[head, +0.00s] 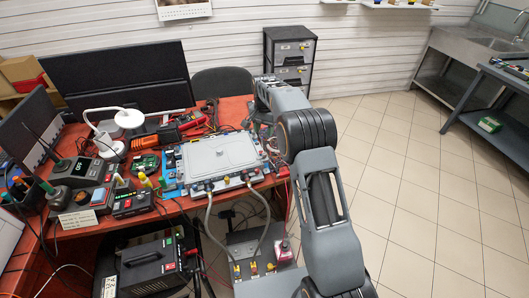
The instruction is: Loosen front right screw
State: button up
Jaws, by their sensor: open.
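A grey flat box with a raised lid (218,156) lies on the red workbench, and two grey hoses (254,195) leave its front edge. They run down to a grey unit (243,250) with yellow-marked fittings below the bench edge. Small fittings and screws sit along the box rim; the front right screw is too small to make out. My arm rises from the lower right and reaches over the bench's right end, beside the box. My gripper's fingers do not show; the arm's far end is partly hidden behind its own links.
Tools, a white lamp (106,143), a multimeter (169,133) and several small devices crowd the bench's left side. A black power unit (152,266) stands in front of the bench. A drawer cabinet (290,52) stands behind. The tiled floor (420,180) at right is clear.

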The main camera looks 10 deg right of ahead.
aim_at(264, 153)
notch_tip(264, 153, down, 13)
jog(key=shift+r+p, duration=0.15)
jog(key=shift+p, duration=0.5)
jog(key=shift+c, duration=0.4)
